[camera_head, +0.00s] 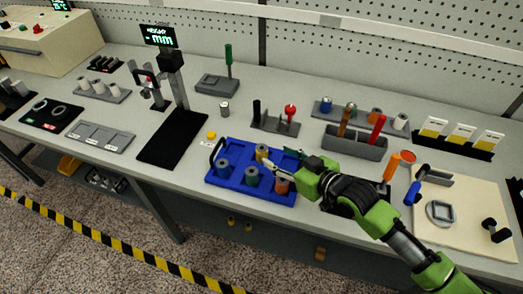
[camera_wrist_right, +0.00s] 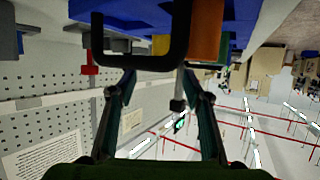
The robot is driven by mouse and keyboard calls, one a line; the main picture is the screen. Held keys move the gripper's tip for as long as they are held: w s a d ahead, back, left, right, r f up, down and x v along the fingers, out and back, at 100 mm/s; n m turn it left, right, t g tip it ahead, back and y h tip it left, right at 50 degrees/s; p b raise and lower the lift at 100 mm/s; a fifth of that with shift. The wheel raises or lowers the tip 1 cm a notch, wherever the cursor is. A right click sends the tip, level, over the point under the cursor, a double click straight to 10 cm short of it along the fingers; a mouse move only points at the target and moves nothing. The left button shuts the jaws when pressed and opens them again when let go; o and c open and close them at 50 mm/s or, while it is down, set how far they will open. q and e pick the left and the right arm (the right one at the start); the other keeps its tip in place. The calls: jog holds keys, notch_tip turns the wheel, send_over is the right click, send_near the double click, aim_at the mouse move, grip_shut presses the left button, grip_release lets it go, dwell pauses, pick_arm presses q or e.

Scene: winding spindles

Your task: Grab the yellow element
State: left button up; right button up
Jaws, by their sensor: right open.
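A yellow spindle (camera_head: 262,150) stands in the blue tray (camera_head: 226,183), at the far side of its middle. My right gripper (camera_head: 279,162) is open, just right of it and over the tray's right part. The right wrist view is upside down; there the yellow piece (camera_wrist_right: 160,45) shows partly, behind the tray's black handle (camera_wrist_right: 138,61) and beside an orange spindle (camera_wrist_right: 205,32). The handle lies across in front of the open fingers (camera_wrist_right: 160,92). I cannot tell whether a finger touches anything. My left gripper is not in view.
Grey-blue spindles (camera_head: 223,166) and an orange one (camera_head: 282,185) share the tray. A small yellow item (camera_head: 211,135) lies behind it. A grey tool holder (camera_head: 354,149) stands behind my right arm, and a beige board (camera_head: 465,200) lies to the right. A black mat (camera_head: 172,137) lies left.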

aim_at(263, 149)
jog(key=shift+x, duration=0.8)
jog(key=shift+w+a+f, duration=0.1)
jog(key=shift+w+a, duration=0.15)
jog(key=shift+w, duration=0.05)
jog(key=shift+w+a+f+p, duration=0.15)
jog(key=shift+w+a+p, duration=0.25)
jog(key=shift+p, duration=0.1)
jog(key=p+x, duration=0.1)
jog(key=x, duration=0.2)
jog(key=shift+a+f, duration=0.1)
jog(key=shift+f, duration=0.05)
jog(key=shift+w+a+f, duration=0.15)
jog(key=shift+w+a, duration=0.05)
jog(key=shift+w, duration=0.1)
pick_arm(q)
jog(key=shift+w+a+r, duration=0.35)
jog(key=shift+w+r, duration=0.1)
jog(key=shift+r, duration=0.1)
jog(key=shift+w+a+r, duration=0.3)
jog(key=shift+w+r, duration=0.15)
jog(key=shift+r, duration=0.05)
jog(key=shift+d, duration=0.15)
pick_arm(e)
jog(key=c, duration=1.2)
